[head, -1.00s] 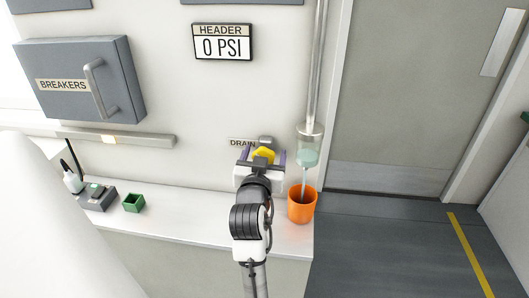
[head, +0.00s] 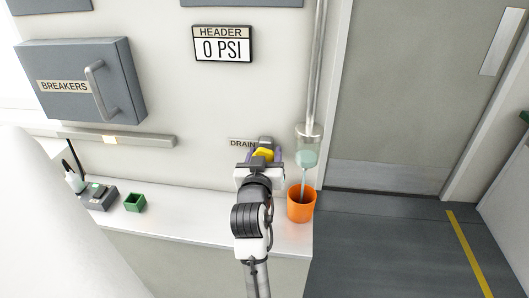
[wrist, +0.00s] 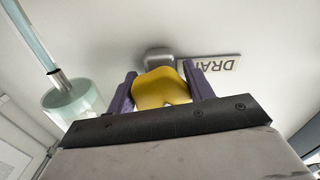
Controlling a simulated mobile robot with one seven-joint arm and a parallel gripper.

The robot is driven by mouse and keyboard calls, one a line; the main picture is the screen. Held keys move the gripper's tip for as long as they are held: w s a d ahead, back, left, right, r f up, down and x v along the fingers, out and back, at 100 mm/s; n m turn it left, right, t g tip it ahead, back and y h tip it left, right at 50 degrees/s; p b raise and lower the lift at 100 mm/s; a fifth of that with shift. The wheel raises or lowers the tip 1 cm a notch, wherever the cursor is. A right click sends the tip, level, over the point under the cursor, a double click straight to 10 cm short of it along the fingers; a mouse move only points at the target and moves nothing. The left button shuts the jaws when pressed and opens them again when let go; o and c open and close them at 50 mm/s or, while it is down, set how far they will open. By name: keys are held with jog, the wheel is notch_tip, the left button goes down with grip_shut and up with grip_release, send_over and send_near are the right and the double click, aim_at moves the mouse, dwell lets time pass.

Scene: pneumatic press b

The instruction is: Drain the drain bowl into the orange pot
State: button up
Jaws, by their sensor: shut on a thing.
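The drain bowl (head: 306,157) is a clear cup with pale teal liquid at the lower end of a vertical pipe. It also shows in the wrist view (wrist: 72,102). A thin stream runs from it down into the orange pot (head: 301,204), which stands upright on the counter below. The yellow drain handle (wrist: 160,88) is on a grey wall fitting (wrist: 159,57) beside the DRAIN label (wrist: 212,69). My gripper (wrist: 162,87) is shut on the yellow handle, with a purple finger on each side. The pot's inside is too small to read.
The white counter (head: 190,215) runs along the wall, with a small green box (head: 134,202) and a grey device (head: 97,196) at left. A gauge (head: 223,43) reads 0 PSI. A grey breaker box (head: 80,80) juts from the wall.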

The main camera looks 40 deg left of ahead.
jog(key=shift+n, duration=0.5)
jog(key=o, duration=1)
jog(key=shift+c, duration=0.2)
jog(key=p+v, duration=0.6)
jog(key=v, duration=0.7)
jog(key=shift+s+p, duration=0.35)
jog(key=shift+s, duration=0.05)
jog(key=shift+d, duration=0.15)
